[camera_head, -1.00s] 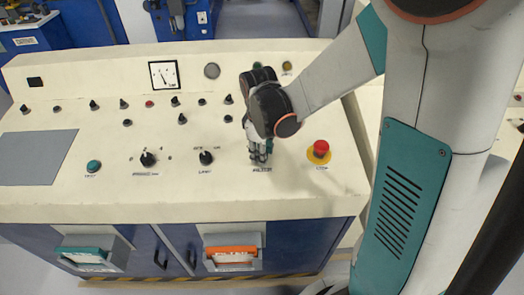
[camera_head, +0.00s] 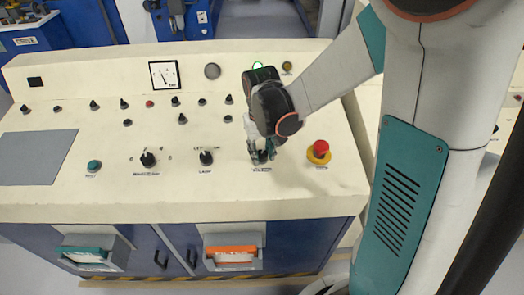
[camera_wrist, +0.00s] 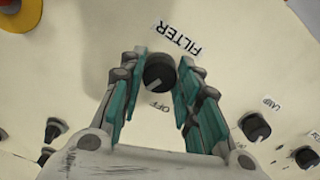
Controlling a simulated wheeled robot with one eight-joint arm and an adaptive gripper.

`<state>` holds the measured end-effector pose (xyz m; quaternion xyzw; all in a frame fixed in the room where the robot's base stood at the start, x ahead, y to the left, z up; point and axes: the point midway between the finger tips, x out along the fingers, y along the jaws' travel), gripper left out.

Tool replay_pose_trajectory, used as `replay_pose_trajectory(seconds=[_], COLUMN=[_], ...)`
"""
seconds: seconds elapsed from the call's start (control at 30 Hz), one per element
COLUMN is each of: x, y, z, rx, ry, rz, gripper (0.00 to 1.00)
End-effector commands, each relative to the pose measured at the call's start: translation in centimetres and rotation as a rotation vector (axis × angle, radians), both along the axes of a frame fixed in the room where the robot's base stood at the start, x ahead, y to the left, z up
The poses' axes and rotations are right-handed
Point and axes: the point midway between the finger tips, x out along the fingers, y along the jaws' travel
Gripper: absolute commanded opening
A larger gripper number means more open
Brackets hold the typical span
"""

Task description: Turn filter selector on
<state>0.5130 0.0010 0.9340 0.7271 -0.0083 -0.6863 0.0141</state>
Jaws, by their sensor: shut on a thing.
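The filter selector (camera_wrist: 160,73) is a round black knob on the cream panel, with a "FILTER" label above it and "OFF" below it in the wrist view. My gripper (camera_wrist: 162,60) is shut on this knob, with one teal-lined finger on each side. A small pale mark shows at the knob's lower left edge. In the head view my gripper (camera_head: 262,155) is down at the panel, left of the red stop button, and largely hides the knob. A green lamp (camera_head: 258,66) behind my wrist glows.
The red emergency button (camera_head: 320,149) on its yellow base stands close to the right of my gripper. The lamp knob (camera_head: 206,158) is to the left. More small knobs and a dial gauge (camera_head: 164,75) sit farther back.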

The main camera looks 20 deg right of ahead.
Motion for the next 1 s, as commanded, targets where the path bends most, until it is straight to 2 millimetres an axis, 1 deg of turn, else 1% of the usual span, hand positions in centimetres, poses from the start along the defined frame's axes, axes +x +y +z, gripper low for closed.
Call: replay_pose_trajectory(seconds=[0.1, 0.33, 0.57, 0.9, 0.93, 0.97, 1.0], x=[0.0, 0.01, 0.02, 0.01, 0.01, 0.01, 0.01], y=[0.0, 0.01, 0.02, 0.02, 0.02, 0.02, 0.02], z=[0.01, 0.01, 0.0, 0.0, 0.0, 0.0, 0.0], rx=[0.007, 0.015, 0.018, 0.019, 0.019, 0.019, 0.019], ry=[-0.002, -0.005, -0.006, -0.006, -0.006, -0.006, -0.006], rz=[-0.069, -0.155, -0.187, -0.189, -0.189, -0.189, -0.188], gripper=[0.07, 0.07, 0.07, 0.07, 0.33, 0.4, 0.49])
